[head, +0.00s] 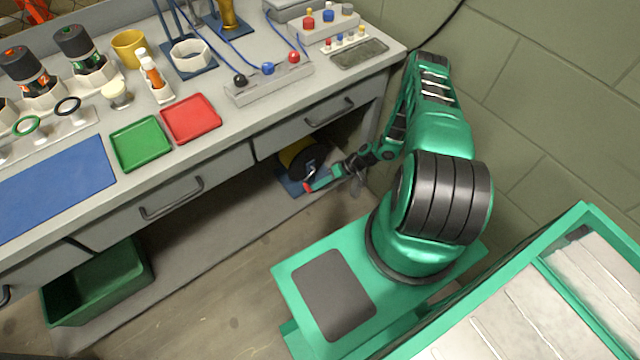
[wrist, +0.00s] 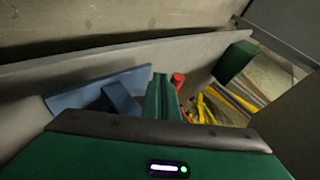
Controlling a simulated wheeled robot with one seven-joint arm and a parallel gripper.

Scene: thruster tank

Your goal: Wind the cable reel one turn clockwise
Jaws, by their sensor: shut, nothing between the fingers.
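The cable reel (head: 300,158), a black disc with a yellow rim, stands on a blue base (head: 289,183) on the low shelf under the bench. Its crank seems to end in a red knob, seen in the head view (head: 308,187) and in the wrist view (wrist: 178,80). My gripper (head: 322,183) reaches in from the right beside the reel. In the wrist view its green fingers (wrist: 162,92) are together and empty, with the red knob just to their right. I cannot tell whether they touch it. The blue base (wrist: 98,90) is to their left; the disc is not clear there.
The bench drawers (head: 318,118) overhang the reel closely. A green bin (head: 95,285) stands at lower left. In the wrist view, a dark green block (wrist: 234,61) and yellow bars or cables (wrist: 228,105) lie to the right. The floor left of my base is clear.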

